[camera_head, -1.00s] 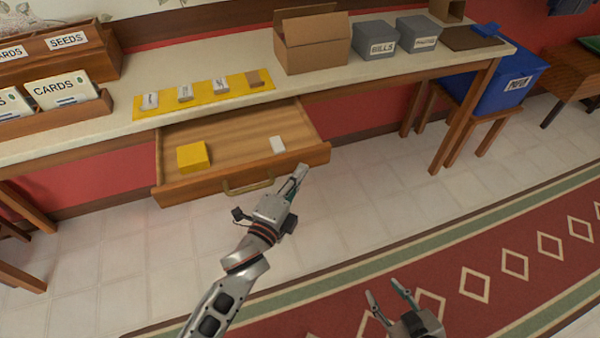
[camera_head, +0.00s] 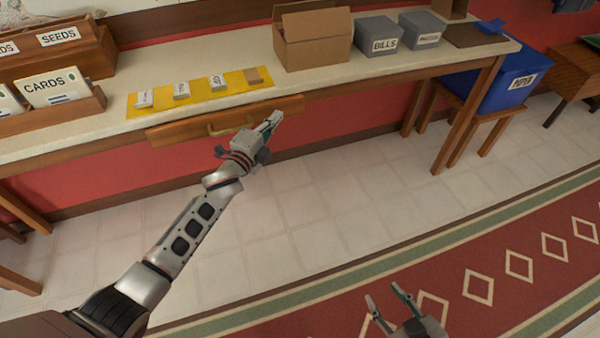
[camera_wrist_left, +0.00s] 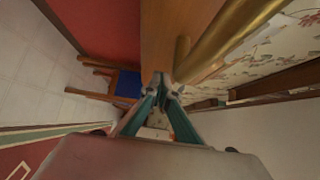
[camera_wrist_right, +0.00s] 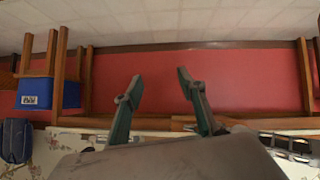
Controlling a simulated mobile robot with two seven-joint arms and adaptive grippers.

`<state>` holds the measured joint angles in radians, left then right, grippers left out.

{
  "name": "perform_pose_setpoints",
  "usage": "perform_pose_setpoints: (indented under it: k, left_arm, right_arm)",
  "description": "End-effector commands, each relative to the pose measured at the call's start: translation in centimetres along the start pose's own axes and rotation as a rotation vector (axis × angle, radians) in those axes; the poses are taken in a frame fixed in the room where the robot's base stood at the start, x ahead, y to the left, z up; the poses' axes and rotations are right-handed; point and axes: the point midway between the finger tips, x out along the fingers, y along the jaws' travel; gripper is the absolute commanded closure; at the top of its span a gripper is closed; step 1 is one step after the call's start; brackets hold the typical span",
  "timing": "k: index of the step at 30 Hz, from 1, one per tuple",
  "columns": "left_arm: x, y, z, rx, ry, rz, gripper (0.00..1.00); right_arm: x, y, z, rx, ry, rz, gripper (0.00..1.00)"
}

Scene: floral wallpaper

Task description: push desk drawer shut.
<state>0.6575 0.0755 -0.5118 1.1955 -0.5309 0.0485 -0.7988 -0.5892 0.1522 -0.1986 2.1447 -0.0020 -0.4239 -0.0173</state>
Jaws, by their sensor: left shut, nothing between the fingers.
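The desk drawer (camera_head: 200,128) shows only its wooden front under the desk top (camera_head: 330,72); its inside is hidden, and it looks flush or nearly flush with the desk edge. Its brass handle (camera_head: 228,127) is at the front's middle. My left gripper (camera_head: 274,118) is shut and empty, at the right part of the drawer front. In the left wrist view the fingertips (camera_wrist_left: 161,80) are close to the wooden front, beside the brass handle (camera_wrist_left: 220,40); contact is not certain. My right gripper (camera_head: 384,292) is open and empty, over the rug, away from the desk.
On the desk are a cardboard box (camera_head: 318,45), grey boxes (camera_head: 376,40), a yellow mat (camera_head: 200,90) with several small items, and a wooden card holder (camera_head: 90,105). A blue bin (camera_head: 508,88) stands on a stool at the right. The floor (camera_head: 330,200) before the desk is clear.

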Motion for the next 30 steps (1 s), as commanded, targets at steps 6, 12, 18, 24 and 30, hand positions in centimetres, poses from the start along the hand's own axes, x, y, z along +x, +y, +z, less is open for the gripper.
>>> perform_pose_setpoints:
  k: [6,12,18,24,30]
  left_arm:
    - [2.4,0.6,2.4,-0.001,-0.001,0.006,1.0]
    - [3.4,0.4,3.5,0.0,-0.001,0.004,1.0]
    - [3.7,0.0,3.9,0.001,-0.003,0.002,1.0]
    - [3.7,-0.2,4.0,0.003,-0.006,0.0,1.0]
    - [3.7,-0.4,4.2,0.004,-0.008,-0.002,1.0]
  right_arm:
    - [0.3,-0.3,-0.1,-0.006,0.009,-0.01,0.6]
    - [0.3,-0.5,-0.5,-0.004,0.016,-0.014,0.6]
    - [0.4,-0.4,-0.8,-0.004,0.02,-0.012,0.6]
    - [0.5,-0.2,-0.9,-0.003,0.022,-0.008,0.6]
    - [0.5,-0.2,-0.9,-0.003,0.022,-0.006,0.6]
